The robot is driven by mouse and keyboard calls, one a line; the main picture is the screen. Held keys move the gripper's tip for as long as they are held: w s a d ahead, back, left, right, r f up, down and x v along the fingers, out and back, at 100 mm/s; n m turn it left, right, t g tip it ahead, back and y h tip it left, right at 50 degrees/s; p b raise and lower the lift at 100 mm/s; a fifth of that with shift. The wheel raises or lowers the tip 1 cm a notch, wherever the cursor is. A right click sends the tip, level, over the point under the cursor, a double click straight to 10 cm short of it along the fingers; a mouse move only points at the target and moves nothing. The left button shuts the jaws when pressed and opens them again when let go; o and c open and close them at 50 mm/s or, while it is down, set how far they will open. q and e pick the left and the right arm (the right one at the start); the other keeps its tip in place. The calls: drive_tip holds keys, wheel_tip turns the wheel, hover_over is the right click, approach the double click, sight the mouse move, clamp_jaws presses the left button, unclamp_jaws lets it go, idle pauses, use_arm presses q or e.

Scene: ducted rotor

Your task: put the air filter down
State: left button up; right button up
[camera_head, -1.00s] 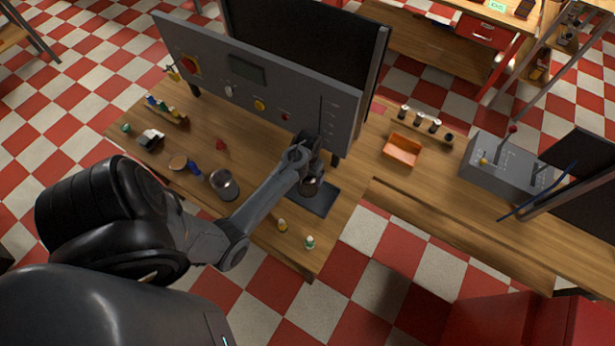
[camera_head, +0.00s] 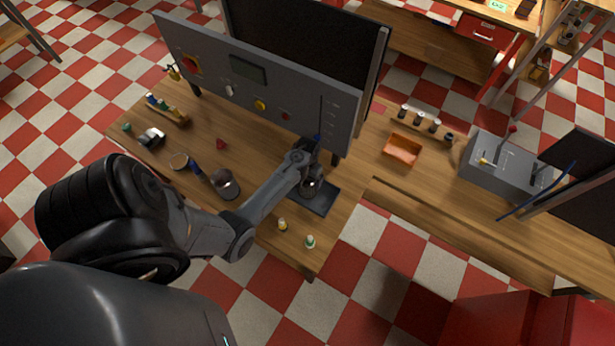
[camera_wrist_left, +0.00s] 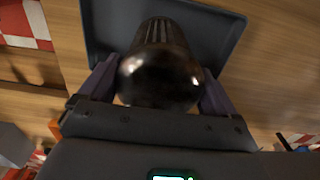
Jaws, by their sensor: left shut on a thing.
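The air filter (camera_wrist_left: 158,75) is a dark, glossy cylinder with a ribbed side in the left wrist view. My left gripper (camera_wrist_left: 160,92) is shut on it, with a finger on each side. In the head view the filter (camera_head: 311,188) is small and partly hidden by my left gripper (camera_head: 312,178). It is over the dark grey tray (camera_head: 325,201) at the right part of the wooden workbench; the tray also shows behind it in the wrist view (camera_wrist_left: 222,32). I cannot tell whether the filter touches the tray. My right gripper is not in view.
A grey control panel (camera_head: 215,82) rises behind the bench. A metallic cylinder (camera_head: 225,184) stands left of my forearm. Two small bottles, yellow (camera_head: 282,224) and green (camera_head: 310,242), stand at the front. An orange bin (camera_head: 402,149) sits on the right-hand bench.

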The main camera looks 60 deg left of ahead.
use_arm(q)
drive_tip(key=o, duration=0.7)
drive_tip(key=shift+r, duration=0.4)
wheel_tip(320, 180, up, 12)
drive_tip(key=s+d+r+m+t, duration=0.1)
drive_tip(key=s+d+r+m, duration=0.1)
drive_tip(key=d, duration=0.6)
drive_tip(key=s+d+r+m+t, duration=0.1)
drive_tip(key=s+d+r+m, duration=0.2)
drive_tip(key=d, duration=0.5)
drive_tip(key=s+d+r+m+t, duration=0.1)
drive_tip(key=s+d+r+m, duration=0.2)
drive_tip(key=s+d, duration=0.3)
drive_tip(key=shift+s+d+r+t, duration=0.15)
drive_tip(key=shift+s+d+r, duration=0.05)
drive_tip(key=shift+d+r, duration=0.3)
drive_tip(key=shift+s+d+r+t, duration=0.15)
drive_tip(key=shift+d+r, duration=0.2)
drive_tip(key=shift+d, duration=0.25)
